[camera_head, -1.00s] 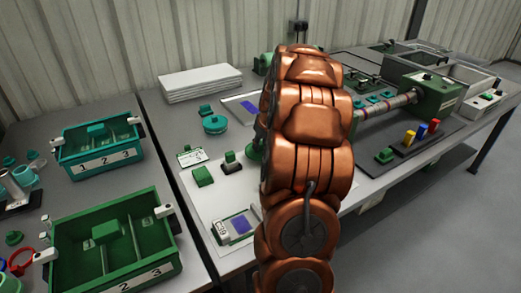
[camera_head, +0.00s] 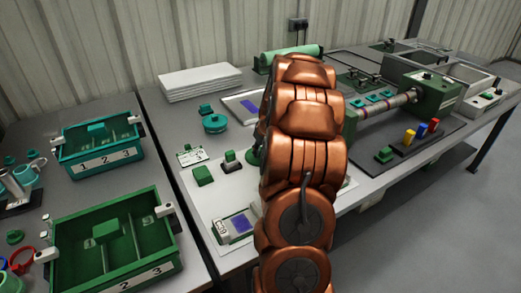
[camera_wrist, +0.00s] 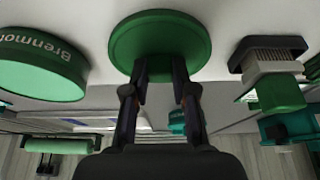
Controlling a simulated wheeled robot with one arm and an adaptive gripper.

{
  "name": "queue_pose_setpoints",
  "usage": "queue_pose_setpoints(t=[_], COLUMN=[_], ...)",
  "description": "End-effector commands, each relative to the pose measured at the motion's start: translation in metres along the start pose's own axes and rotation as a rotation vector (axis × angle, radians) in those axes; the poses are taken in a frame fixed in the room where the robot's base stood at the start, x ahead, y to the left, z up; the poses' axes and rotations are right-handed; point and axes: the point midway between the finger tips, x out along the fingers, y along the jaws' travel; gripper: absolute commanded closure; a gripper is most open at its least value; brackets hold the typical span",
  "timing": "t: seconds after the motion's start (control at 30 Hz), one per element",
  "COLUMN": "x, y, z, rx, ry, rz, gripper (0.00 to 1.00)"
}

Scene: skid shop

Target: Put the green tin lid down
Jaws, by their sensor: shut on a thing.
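The green tin lid (camera_wrist: 160,38) is a round green disc between the fingertips of my gripper (camera_wrist: 160,72) in the wrist view. My gripper is shut on it. The lid is in front of a pale surface; I cannot tell whether it touches it. A green round tin (camera_wrist: 40,68) with "Brenmor" lettering is to the left of the lid, apart from it.
Green divided trays (camera_head: 62,232) stand farther left.

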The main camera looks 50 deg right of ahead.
Motion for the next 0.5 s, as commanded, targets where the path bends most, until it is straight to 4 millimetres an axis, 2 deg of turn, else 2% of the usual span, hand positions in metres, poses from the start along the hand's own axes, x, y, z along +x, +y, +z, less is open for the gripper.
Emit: queue_pose_setpoints(t=[0.03,0.27,0.5], x=[0.0009,0.0004,0.0003], y=[-0.0001,-0.0001,-0.0001], z=[0.0003,0.0002,0.0001], rx=[0.000,0.000,0.000], ry=[0.000,0.000,0.000], rz=[0.000,0.000,0.000], gripper=[0.72,0.49,0.49])
